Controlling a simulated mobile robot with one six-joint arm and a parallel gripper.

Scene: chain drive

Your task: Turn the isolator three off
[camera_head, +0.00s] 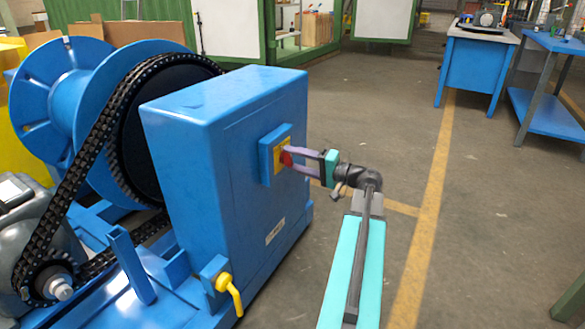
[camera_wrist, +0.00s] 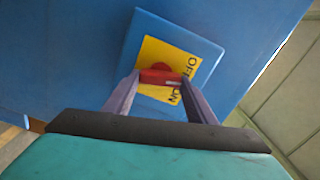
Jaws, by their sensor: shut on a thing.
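The isolator is a red rotary handle on a yellow plate (camera_head: 278,157), mounted on a small blue box on the side of the large blue cabinet (camera_head: 225,150). In the wrist view the red handle (camera_wrist: 160,77) lies across the yellow plate (camera_wrist: 165,55), with partly hidden black lettering at its right. My gripper (camera_head: 292,158) reaches in from the right. It also shows in the wrist view (camera_wrist: 158,78), with one finger at each end of the red handle, shut on it. The "three" marking is not readable here.
A yellow lever valve (camera_head: 230,292) sticks out low on the cabinet's front. A black chain (camera_head: 85,140) and blue drum (camera_head: 45,95) stand at the left. The concrete floor (camera_head: 400,120) to the right is open, with blue workbenches (camera_head: 475,70) farther back.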

